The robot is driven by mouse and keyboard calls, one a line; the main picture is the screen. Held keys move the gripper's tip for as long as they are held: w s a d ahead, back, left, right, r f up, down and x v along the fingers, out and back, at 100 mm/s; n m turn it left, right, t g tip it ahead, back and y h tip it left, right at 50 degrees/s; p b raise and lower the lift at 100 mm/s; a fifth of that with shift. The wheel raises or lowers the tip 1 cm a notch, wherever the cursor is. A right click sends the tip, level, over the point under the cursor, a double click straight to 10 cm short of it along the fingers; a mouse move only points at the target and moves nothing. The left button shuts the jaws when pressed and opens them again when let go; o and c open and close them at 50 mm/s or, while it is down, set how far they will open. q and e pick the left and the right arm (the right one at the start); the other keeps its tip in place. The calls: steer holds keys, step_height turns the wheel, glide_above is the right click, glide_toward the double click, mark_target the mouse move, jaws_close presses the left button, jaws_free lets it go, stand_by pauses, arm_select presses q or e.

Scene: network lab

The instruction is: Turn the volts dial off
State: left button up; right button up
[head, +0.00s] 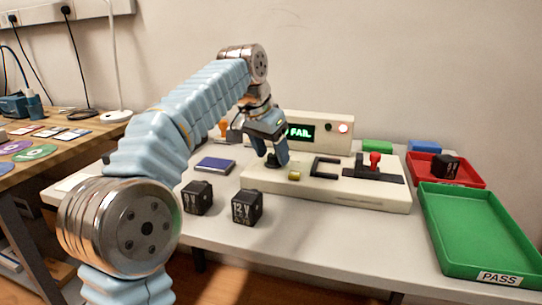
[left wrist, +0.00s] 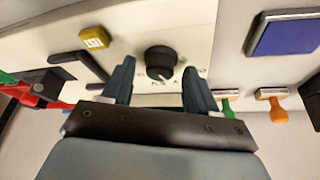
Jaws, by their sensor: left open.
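The volts dial is a round black knob (left wrist: 161,62) on the pale top of the test station (head: 330,192). In the left wrist view it stands between and a little beyond my two fingertips. In the head view the dial (head: 272,160) is mostly hidden by my fingers. My left gripper (head: 273,155) is open, its fingers pointing down around or just above the dial; I cannot tell whether they touch it. The markings by the dial are too small to read. My right gripper is out of view.
The station's display (head: 300,132) reads FAIL. A red-handled clamp (head: 375,160) and a black bracket (head: 322,166) stand right of the dial. Black 12 V blocks (head: 247,207) and a blue pad (head: 215,164) lie nearby. A green PASS tray (head: 482,263) and red tray (head: 468,182) are at right.

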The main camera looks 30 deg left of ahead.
arm_select(q)
steer(key=shift+f, duration=0.1)
steer(key=c, duration=1)
steer(key=shift+c, duration=0.2)
steer(key=shift+n, duration=0.3)
steer(key=n, duration=0.1)
steer(key=n+y+p, duration=0.1)
steer(key=n, duration=0.1)
steer(key=shift+d+n+y, duration=0.2)
steer(key=shift+n+y, duration=0.1)
steer(key=shift+w+d+n+g+y+p, duration=0.1)
steer(key=shift+n+g+y+p, duration=0.2)
steer(key=shift+n, duration=0.75)
steer(key=shift+d+n+g+y+p, duration=0.1)
steer(key=shift+n+y+p, duration=0.25)
steer(key=shift+n, duration=0.7)
